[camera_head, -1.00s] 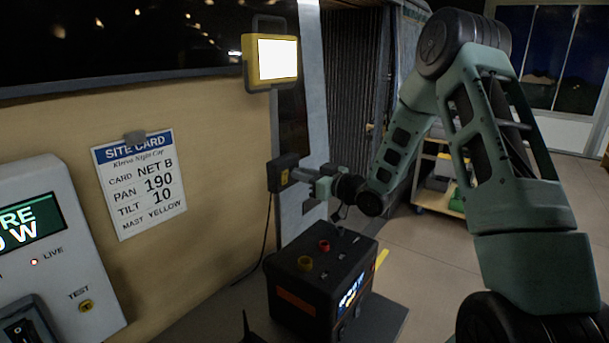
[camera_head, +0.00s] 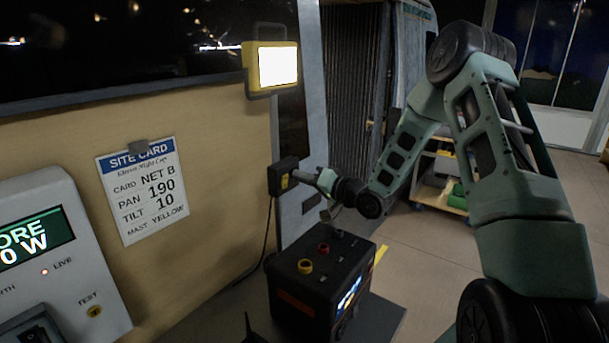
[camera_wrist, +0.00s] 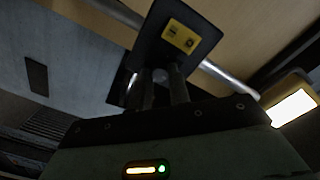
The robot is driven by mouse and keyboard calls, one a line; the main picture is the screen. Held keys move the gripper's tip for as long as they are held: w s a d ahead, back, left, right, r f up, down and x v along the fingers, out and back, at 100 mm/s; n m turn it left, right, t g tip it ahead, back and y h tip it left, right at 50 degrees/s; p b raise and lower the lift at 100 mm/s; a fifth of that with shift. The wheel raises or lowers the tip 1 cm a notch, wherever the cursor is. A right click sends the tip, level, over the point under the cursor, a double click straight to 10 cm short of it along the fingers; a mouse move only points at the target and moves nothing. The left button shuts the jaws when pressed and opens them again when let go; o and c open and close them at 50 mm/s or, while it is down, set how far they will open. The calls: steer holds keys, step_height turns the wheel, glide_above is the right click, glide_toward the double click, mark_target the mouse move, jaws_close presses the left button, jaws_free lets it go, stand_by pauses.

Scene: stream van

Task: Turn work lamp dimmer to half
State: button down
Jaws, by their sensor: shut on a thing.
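The work lamp dimmer is a small black box (camera_head: 282,176) with a yellow label, fixed on the wall edge below the lit yellow work lamp (camera_head: 272,66). In the wrist view the dimmer box (camera_wrist: 190,30) and its yellow label (camera_wrist: 181,37) appear tilted. My gripper (camera_head: 306,176) reaches it from the right, level with the box. In the wrist view my gripper (camera_wrist: 160,82) has its fingers closed on the dimmer's knob (camera_wrist: 161,75), which is mostly hidden between them. The knob's pointer and scale cannot be made out. The lamp (camera_wrist: 292,106) glows at the right there.
A black power unit (camera_head: 318,280) with red and yellow knobs stands below my gripper. A cable (camera_head: 266,240) hangs from the dimmer. A site card (camera_head: 142,190) and a grey panel (camera_head: 50,250) are at left. A cart (camera_head: 440,185) stands behind my arm.

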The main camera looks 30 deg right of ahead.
steer(key=shift+d+m+p, duration=0.1)
steer(key=shift+m+p, duration=0.2)
steer(key=shift+m, duration=0.5)
steer(key=c, duration=1.6)
jaws_free()
steer(key=shift+s, duration=0.1)
steer(key=b+v, duration=0.4)
steer(key=v, duration=1.3)
